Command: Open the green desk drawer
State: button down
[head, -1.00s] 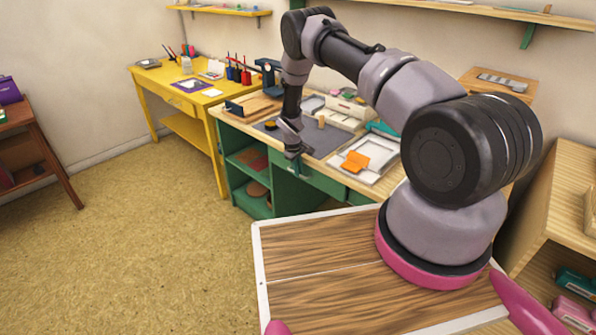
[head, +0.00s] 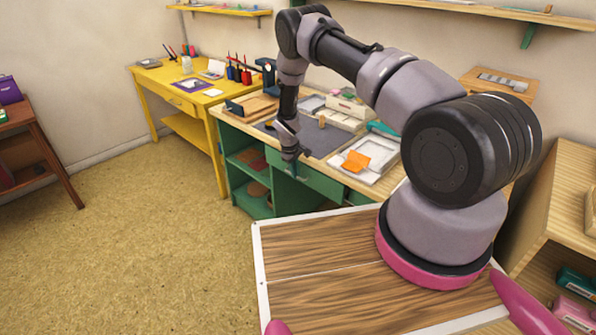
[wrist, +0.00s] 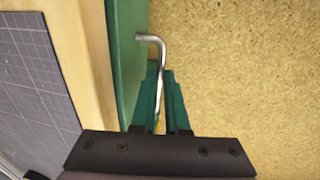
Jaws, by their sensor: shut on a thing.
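The green desk drawer (head: 319,180) is under the front edge of the green desk's wooden top. In the wrist view its green front (wrist: 124,50) runs beside the wood edge, with a bent metal handle (wrist: 158,45) standing out from it. My gripper (head: 291,168) is at the drawer front, pointing down. In the wrist view, its teal fingers (wrist: 165,78) are closed around the handle bar. Part of the handle is hidden between the fingers. I see no clear gap showing the drawer's inside.
The desktop bears a dark cutting mat (head: 322,140), a light tray (head: 372,165) with orange paper and boxes. Open green shelves (head: 250,200) stand left of the drawer. A yellow desk (head: 185,100) is behind left. The floor in front (head: 150,250) is clear.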

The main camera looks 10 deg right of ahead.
jog(key=s+a, duration=1.3)
jog(key=a, duration=0.4)
jog(key=shift+a, duration=0.4)
jog(key=c, duration=1.2)
grip_release()
jog(key=shift+r, duration=0.1)
notch_tip(320, 180, up, 10)
jog(key=s+a, duration=0.1)
jog(key=shift+a+r, duration=0.25)
jog(key=shift+a, duration=0.1)
jog(key=shift+s, duration=0.1)
